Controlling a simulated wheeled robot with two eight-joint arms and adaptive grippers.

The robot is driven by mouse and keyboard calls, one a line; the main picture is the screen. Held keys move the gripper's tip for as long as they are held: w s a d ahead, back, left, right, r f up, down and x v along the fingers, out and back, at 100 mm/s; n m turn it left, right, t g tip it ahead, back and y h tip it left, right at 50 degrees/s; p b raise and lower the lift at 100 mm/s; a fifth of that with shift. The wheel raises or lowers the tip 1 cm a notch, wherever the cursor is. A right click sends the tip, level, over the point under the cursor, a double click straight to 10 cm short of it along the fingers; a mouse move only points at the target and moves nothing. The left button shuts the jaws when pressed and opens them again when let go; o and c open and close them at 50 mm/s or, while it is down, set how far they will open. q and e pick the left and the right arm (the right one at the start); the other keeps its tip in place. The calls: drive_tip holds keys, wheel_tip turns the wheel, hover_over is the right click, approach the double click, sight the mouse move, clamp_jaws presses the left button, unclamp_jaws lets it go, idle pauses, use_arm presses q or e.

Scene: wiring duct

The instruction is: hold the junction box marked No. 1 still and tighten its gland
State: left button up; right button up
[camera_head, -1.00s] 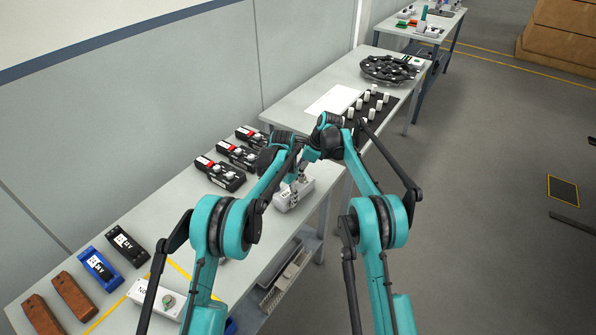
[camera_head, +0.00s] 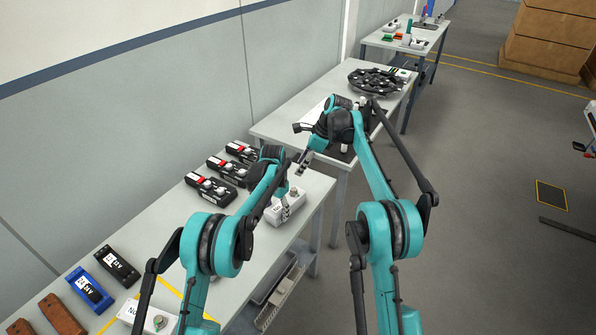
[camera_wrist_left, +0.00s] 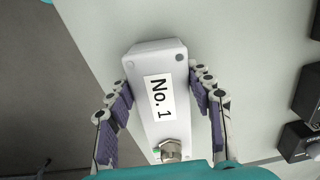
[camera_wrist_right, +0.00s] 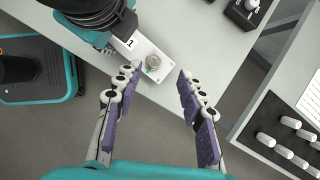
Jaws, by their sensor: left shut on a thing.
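The junction box marked No. 1 (camera_wrist_left: 158,98) is a pale box with a white label, standing on the near table; it also shows in the head view (camera_head: 287,210). Its metal gland (camera_wrist_left: 171,150) is at one end, with a small green patch beside it. My left gripper (camera_wrist_left: 160,82) is shut on the box, with a finger along each long side. My right gripper (camera_wrist_right: 160,72) is open and empty, above and apart from the gland, which shows between its fingertips in the right wrist view (camera_wrist_right: 153,62). In the head view the left arm partly hides the box.
Several black devices with red parts (camera_head: 208,190) lie along the wall side of the table. Another labelled box (camera_head: 152,318) with a gland stands at the front, near blue, black and brown blocks. White cylinders on a black mat (camera_wrist_right: 284,138) are on the farther table.

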drive_tip(key=shift+r, duration=0.1)
wheel_tip(320, 180, up, 7)
idle(1.0)
idle(0.3)
drive_tip(key=shift+o, duration=0.9)
drive_tip(key=m+h, duration=0.2)
drive_tip(key=m, duration=0.2)
approach(294, 189)
drive_tip(key=x, duration=0.8)
drive_tip(key=shift+a+f, duration=0.1)
drive_tip(key=shift+f, duration=0.25)
drive_tip(key=shift+s, duration=0.1)
